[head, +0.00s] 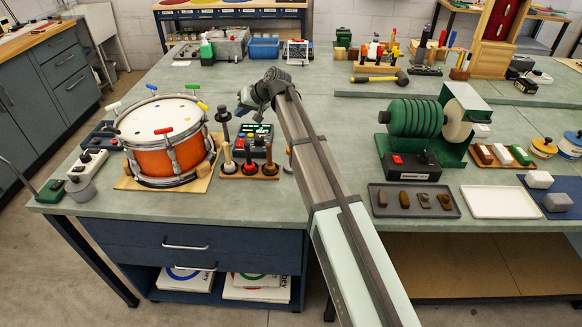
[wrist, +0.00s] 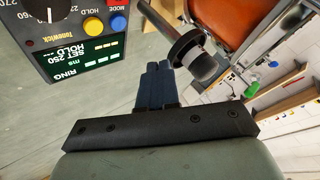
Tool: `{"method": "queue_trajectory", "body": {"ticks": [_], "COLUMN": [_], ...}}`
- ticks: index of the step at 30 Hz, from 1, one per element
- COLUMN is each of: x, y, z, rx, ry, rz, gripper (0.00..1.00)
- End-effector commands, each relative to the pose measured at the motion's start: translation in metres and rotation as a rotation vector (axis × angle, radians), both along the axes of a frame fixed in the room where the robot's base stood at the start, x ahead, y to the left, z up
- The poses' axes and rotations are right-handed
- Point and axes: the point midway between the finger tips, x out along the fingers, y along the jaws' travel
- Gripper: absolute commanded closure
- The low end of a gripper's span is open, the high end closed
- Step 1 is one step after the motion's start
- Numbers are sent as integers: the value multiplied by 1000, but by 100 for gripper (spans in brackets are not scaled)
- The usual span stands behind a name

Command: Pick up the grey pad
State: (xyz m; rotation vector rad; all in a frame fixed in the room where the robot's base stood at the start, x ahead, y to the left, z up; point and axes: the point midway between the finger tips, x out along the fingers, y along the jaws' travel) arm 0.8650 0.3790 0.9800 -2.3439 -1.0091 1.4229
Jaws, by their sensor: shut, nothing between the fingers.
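A small grey block (head: 557,202), which looks like the grey pad, lies on a dark blue mat (head: 574,187) at the far right of the bench, beside a white block (head: 540,179). It is not in the wrist view. My gripper (head: 243,110) is far to the left of it, raised above the bench near the drum. In the wrist view my gripper's dark blue fingers (wrist: 158,68) are together with nothing between them.
An orange drum (head: 168,154) stands left of my gripper. A black-topped post (head: 223,117), a boxed meter (wrist: 80,35) and a rack of handled tools (head: 250,172) are close by.

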Motion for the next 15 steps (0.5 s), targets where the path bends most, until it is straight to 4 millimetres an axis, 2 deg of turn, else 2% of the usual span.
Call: {"method": "queue_trajectory", "body": {"ticks": [2,15], "x": [0,0], "y": [0,0], "z": [0,0], "rx": [0,0], "ry": [0,0], "rz": [0,0], "gripper": [90,48]}}
